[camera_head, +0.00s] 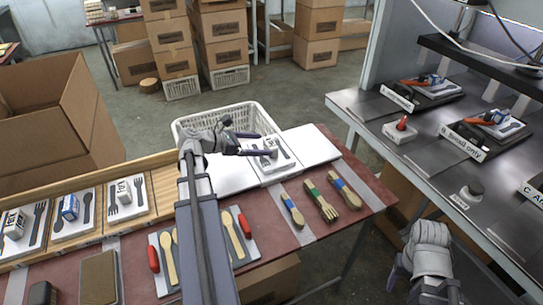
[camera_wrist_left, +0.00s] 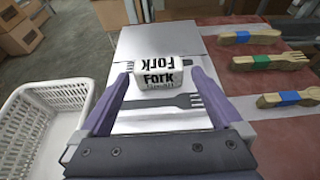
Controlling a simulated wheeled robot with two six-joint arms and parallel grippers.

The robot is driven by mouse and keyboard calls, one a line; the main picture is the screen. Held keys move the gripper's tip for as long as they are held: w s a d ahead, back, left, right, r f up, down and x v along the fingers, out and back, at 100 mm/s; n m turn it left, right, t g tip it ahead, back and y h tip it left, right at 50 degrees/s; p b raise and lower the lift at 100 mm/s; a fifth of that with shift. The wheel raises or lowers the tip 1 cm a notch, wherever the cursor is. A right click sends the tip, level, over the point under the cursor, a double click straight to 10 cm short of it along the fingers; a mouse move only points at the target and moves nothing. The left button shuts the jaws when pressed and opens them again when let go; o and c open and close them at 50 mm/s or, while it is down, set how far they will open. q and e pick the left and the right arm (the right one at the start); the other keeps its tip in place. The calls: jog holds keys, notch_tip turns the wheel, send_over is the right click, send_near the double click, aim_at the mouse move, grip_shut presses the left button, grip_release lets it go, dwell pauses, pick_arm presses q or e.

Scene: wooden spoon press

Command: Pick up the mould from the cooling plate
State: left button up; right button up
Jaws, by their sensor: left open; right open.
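My left gripper (camera_head: 262,144) is open over the mould. In the left wrist view its two purple fingers (camera_wrist_left: 163,72) stand either side of the block, with a gap on each side. Part of the mould is hidden by the gripper in the head view. My right gripper (camera_head: 422,280) is open and empty at the lower right, away from the mould.
A white basket (camera_head: 246,111) stands behind the cooling plate. Wooden spoons and a fork (camera_head: 320,201) with coloured bands lie to the right. More moulds (camera_head: 125,197) sit in a wooden tray at left. A steel bench (camera_head: 440,150) stands at right.

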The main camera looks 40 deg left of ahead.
aim_at(278, 144)
pick_arm(q)
jog(key=shift+b+x, duration=0.3)
jog(key=shift+x, duration=1)
jog(key=b+x, duration=0.1)
jog(key=x, duration=0.4)
jog(key=shift+w+b, duration=0.1)
jog(key=shift+b, duration=0.3)
grip_shut()
